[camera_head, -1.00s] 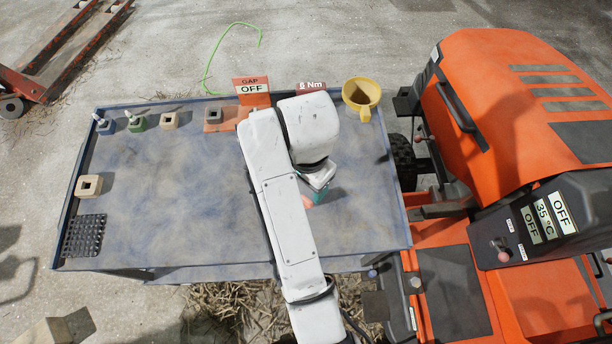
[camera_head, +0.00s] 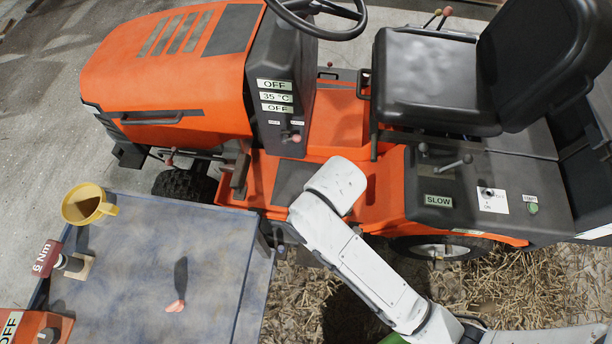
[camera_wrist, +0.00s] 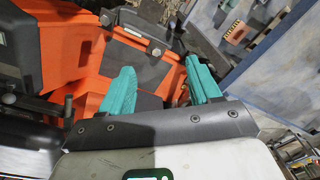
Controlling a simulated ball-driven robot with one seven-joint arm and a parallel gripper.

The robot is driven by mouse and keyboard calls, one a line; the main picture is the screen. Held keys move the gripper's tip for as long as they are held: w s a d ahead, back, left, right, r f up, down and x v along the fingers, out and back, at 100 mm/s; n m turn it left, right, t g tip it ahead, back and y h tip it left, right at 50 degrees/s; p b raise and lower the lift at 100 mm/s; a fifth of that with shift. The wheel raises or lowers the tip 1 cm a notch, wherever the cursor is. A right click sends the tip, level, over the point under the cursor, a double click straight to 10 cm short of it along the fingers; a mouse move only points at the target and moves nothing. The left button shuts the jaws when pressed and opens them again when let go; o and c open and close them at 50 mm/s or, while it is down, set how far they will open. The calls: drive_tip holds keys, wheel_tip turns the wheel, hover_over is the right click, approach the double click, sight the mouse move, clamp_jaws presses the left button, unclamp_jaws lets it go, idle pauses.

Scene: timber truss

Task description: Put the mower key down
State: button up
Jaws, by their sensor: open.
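A small pink-ended thing with a long dark part, which looks like the mower key (camera_head: 176,305), lies on the blue-grey bench top (camera_head: 135,265) in the head view. My gripper (camera_wrist: 162,78) shows in the wrist view with its two teal fingers spread apart and nothing between them. In the head view my arm reaches over the orange mower's side, right of the bench and clear of the key; the fingers are hidden there.
The orange mower (camera_head: 195,95) stands beside the bench, with its steering wheel and black seat (camera_head: 440,80). A yellow funnel (camera_head: 84,208), a red "6 Nm" tool (camera_head: 47,258) and an orange "OFF" box (camera_head: 40,325) stand on the bench. Straw lies on the floor.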

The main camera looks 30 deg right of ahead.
drive_tip(key=s+d+r+h, duration=0.1)
drive_tip(key=s+d, duration=0.9)
drive_tip(key=d, duration=0.1)
drive_tip(key=shift+s+d+r, duration=0.15)
drive_tip(key=shift+d+r, duration=0.15)
drive_tip(key=shift+d, duration=0.05)
wheel_tip(320, 180, down, 2)
drive_tip(key=shift+a+f+b, duration=0.1)
drive_tip(key=shift+b, duration=0.95)
